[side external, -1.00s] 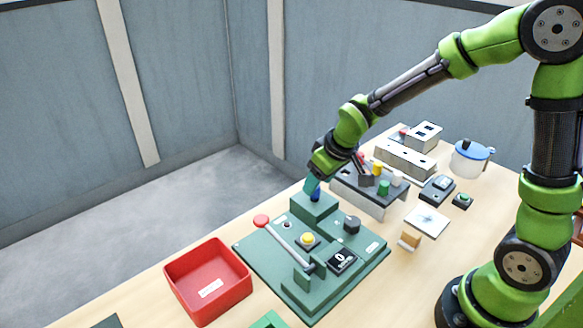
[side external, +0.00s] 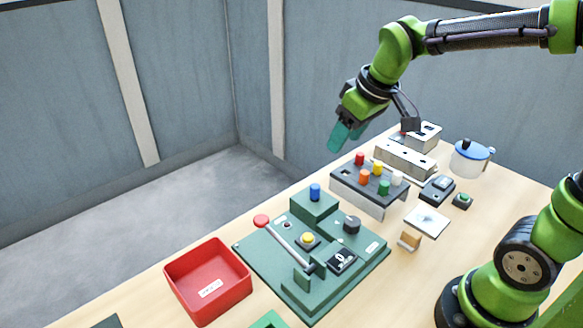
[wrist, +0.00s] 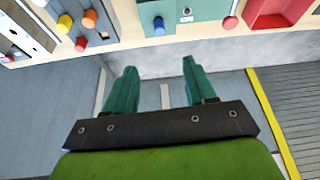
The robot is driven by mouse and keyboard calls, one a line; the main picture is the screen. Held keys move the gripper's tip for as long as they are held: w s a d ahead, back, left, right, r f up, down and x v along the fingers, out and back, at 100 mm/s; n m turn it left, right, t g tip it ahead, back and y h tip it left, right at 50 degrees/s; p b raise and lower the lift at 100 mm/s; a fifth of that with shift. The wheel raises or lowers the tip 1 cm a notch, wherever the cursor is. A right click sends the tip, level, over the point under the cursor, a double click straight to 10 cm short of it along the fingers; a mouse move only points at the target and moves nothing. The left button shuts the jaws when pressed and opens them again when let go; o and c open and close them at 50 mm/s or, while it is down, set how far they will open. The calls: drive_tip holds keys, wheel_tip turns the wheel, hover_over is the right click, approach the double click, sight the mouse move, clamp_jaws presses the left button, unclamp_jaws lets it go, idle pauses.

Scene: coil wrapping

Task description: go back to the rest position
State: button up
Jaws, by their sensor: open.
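My gripper (side external: 345,136) is up in the air above the far edge of the table, with its teal fingers pointing down and to the left. In the wrist view its two fingers (wrist: 158,88) stand wide apart with nothing between them. The blue peg (side external: 315,191) stands upright on the raised block of the green fixture (side external: 262,258); the peg also shows in the wrist view (wrist: 158,27). The gripper is well clear of the peg.
A grey rack (side external: 345,184) holds several coloured pegs right of the fixture. A red bin (side external: 208,282) stands at the left. A blue-lidded pot (side external: 470,160) and a slotted metal block (side external: 405,160) are at the back right. Air around the gripper is free.

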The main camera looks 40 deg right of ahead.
drive_tip(key=s+a+m+t+y, duration=0.1)
drive_tip(key=s+m, duration=0.3)
drive_tip(key=s, duration=0.7)
drive_tip(key=shift+s+m+t+y, duration=0.2)
drive_tip(key=shift+m+t+y, duration=0.15)
drive_tip(key=shift+t, duration=0.55)
drive_tip(key=shift+o, duration=0.3)
drive_tip(key=shift+a+r, duration=0.1)
